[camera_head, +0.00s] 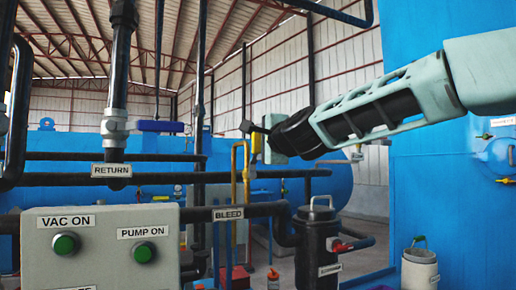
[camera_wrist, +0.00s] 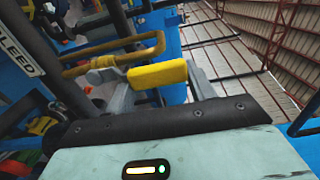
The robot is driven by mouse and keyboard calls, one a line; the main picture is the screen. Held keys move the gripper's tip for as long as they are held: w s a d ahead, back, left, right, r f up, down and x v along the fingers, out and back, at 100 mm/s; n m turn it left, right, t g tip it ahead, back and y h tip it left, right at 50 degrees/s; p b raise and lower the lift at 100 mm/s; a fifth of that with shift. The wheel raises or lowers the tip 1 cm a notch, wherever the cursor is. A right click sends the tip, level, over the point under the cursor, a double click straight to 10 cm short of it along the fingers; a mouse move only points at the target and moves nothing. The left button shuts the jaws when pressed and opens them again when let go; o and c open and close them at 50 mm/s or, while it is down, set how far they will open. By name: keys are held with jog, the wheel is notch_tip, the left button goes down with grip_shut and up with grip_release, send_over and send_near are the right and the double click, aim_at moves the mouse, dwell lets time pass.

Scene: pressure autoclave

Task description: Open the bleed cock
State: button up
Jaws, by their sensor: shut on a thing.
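The bleed cock's yellow handle (camera_wrist: 157,74) lies between the two grey fingers of my gripper (camera_wrist: 148,80) in the wrist view, and the gripper is shut on it. In the head view the yellow handle (camera_head: 256,143) shows as a small upright piece at the tip of my gripper (camera_head: 254,136), beside a thin yellow-brown pipe (camera_head: 234,172). The cock's body is too small and too covered to make out. A black pipe with a BLEED label (camera_head: 228,214) runs below; the label (camera_wrist: 18,55) also shows at the wrist view's left edge.
A grey panel (camera_head: 100,262) with two green buttons stands at the lower left. A blue lever (camera_head: 160,126) sits near the RETURN pipe (camera_head: 112,171). A black canister (camera_head: 318,240) stands at the lower middle. A large blue vessel (camera_head: 440,190) fills the right.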

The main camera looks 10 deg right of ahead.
dwell(0.4)
jog(key=o, duration=1.1)
jog(key=shift+d, duration=0.1)
jog(key=b+v, duration=0.4)
jog(key=v, duration=1.3)
jog(key=shift+s, duration=0.2)
